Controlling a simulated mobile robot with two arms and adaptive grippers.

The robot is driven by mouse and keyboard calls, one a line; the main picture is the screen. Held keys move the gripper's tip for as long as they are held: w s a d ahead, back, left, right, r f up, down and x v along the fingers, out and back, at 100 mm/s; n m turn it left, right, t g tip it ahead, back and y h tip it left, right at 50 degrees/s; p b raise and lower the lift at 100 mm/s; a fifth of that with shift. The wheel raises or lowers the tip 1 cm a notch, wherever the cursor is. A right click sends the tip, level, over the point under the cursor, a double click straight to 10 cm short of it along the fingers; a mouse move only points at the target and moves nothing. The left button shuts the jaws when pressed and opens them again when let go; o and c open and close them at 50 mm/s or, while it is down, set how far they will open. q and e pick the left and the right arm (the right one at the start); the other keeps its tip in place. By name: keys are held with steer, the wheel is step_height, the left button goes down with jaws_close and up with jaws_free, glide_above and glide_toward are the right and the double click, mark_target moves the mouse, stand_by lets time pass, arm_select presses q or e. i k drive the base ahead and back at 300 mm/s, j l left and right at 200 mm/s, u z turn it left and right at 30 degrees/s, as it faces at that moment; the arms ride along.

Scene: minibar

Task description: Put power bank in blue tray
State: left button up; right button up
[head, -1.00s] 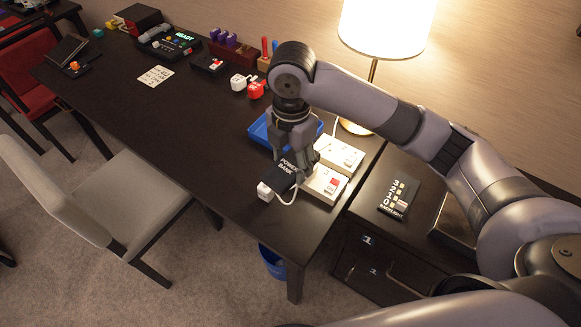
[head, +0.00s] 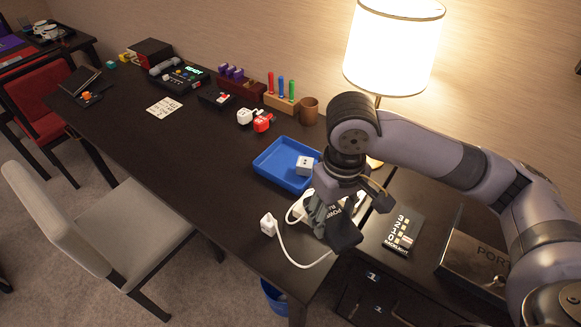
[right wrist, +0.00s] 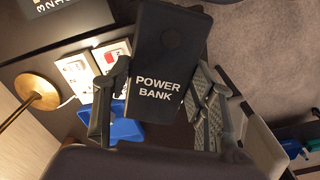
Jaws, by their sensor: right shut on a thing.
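The black power bank (head: 347,237) is held in my right gripper (head: 328,212), above the right end of the desk. In the right wrist view, the power bank (right wrist: 168,62) sits between the two fingers of the gripper (right wrist: 160,105), with its white lettering facing the camera. The blue tray (head: 264,168) lies on the desk just to the left of and behind the gripper in the head view. A white cube-shaped adapter (head: 304,166) is inside the tray. Part of the blue tray (right wrist: 125,130) shows behind the gripper in the wrist view. My left gripper is out of view.
A white plug (head: 268,224) with a cable lies near the desk's front edge. White socket panels are partly hidden behind my gripper. A lamp (head: 393,45) stands at the back right. White and red plugs (head: 263,123) and a brown cup (head: 309,110) stand beyond the tray.

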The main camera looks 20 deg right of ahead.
mark_target(283, 162)
steer(key=i+j+z, duration=0.1)
steer(key=j, duration=0.25)
steer(key=i+j+z, duration=0.1)
steer(key=i+j, duration=0.15)
steer(key=i+j+z, duration=0.1)
steer(key=j, duration=0.35)
steer(key=i+j+z, duration=0.2)
steer(key=i, duration=0.35)
